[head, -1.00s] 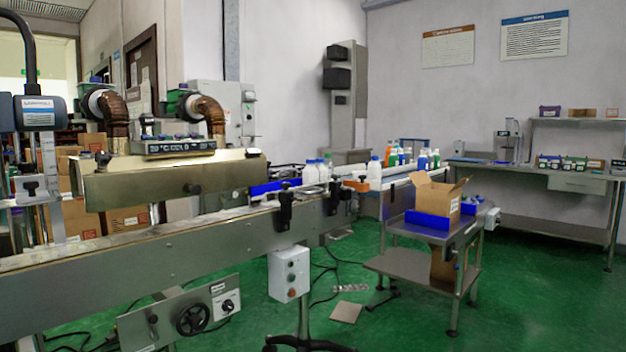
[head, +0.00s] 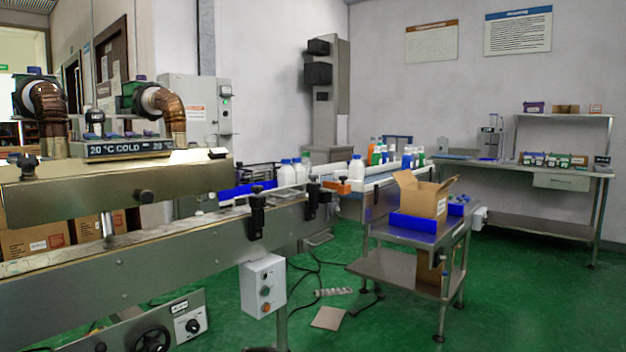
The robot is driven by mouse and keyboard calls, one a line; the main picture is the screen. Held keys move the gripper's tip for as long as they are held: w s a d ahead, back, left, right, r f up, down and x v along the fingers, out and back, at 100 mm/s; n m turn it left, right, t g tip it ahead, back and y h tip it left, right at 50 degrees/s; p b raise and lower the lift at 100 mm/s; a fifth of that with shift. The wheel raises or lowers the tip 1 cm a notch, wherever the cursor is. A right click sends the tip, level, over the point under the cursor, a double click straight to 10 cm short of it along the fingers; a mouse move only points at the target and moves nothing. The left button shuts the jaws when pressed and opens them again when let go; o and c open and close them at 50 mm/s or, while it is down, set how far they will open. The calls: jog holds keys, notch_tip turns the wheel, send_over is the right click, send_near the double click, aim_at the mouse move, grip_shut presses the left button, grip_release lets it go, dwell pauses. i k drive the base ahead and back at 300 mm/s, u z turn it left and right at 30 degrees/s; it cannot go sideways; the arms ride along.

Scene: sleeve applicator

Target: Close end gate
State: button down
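The conveyor (head: 190,258) runs from the lower left toward the middle of the head view, under a metal heat tunnel (head: 120,190) with a display reading "20 °C COLD". At its far end, an orange piece (head: 343,187), possibly the end gate, sits near black clamps (head: 257,212). I cannot tell whether it is open or closed. White bottles with blue caps (head: 288,173) stand behind the conveyor, and one more white bottle (head: 357,169) stands by the orange piece. My gripper is not in view.
A steel cart (head: 405,272) with an open cardboard box (head: 424,200) in a blue tray stands to the right of the conveyor end. A grey control box (head: 263,286) hangs on the conveyor side. Cables and a flat tan piece (head: 328,317) lie on the green floor. Floor at right is clear.

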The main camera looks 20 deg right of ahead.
aim_at(342, 188)
jog(key=z, duration=0.2)
jog(key=i, duration=0.85)
jog(key=z, duration=0.5)
